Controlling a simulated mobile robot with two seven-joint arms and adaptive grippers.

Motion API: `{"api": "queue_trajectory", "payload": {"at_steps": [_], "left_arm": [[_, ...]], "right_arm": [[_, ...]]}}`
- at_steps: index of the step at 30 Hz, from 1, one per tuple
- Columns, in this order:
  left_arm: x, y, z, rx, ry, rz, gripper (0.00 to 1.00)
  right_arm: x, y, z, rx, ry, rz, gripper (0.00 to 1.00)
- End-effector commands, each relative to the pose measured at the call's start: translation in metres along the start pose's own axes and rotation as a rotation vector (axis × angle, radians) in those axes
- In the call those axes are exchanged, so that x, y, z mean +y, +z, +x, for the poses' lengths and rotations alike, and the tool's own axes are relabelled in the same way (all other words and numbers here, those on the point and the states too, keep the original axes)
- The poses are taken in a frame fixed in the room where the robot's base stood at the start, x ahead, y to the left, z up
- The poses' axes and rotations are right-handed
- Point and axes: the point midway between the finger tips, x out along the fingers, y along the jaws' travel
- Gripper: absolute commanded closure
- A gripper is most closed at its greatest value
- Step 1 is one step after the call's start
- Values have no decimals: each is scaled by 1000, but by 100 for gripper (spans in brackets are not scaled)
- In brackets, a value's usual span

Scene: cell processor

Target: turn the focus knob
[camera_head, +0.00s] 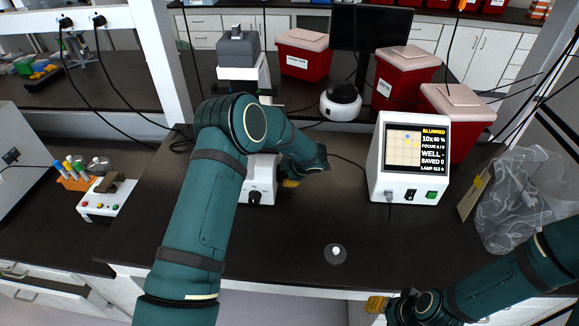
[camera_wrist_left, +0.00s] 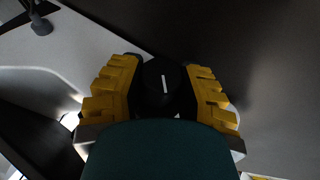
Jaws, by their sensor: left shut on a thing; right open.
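The microscope (camera_head: 262,170) is a white instrument on the dark bench, partly hidden behind my left arm. My left gripper (camera_head: 292,182) is at its right side. In the left wrist view, the yellow fingers of my left gripper (camera_wrist_left: 162,66) are shut on a black focus knob (camera_wrist_left: 165,82) with a white mark line pointing up in the picture. In the head view this knob is hidden by the gripper. My right gripper (camera_head: 385,304) is open and empty, low at the bench's front edge.
A monitor box (camera_head: 410,160) reads "BLURRED" and "10x 60 %". A small round disc (camera_head: 335,254) lies on the front bench. Red bins (camera_head: 405,82) stand behind. A clear bag (camera_head: 512,205) is at right, and a tube rack (camera_head: 75,178) at left.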

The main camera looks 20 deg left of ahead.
Motion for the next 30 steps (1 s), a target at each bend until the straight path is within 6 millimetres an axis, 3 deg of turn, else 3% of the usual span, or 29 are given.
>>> {"api": "queue_trajectory", "payload": {"at_steps": [13, 30], "left_arm": [[0, -1, 2, 2, -255, 104, 100], [0, -1, 2, 5, -312, 132, 100]], "right_arm": [[-3, -1, -6, -1, 0, -1, 53], [-3, -1, -6, -1, 0, -1, 53]]}}
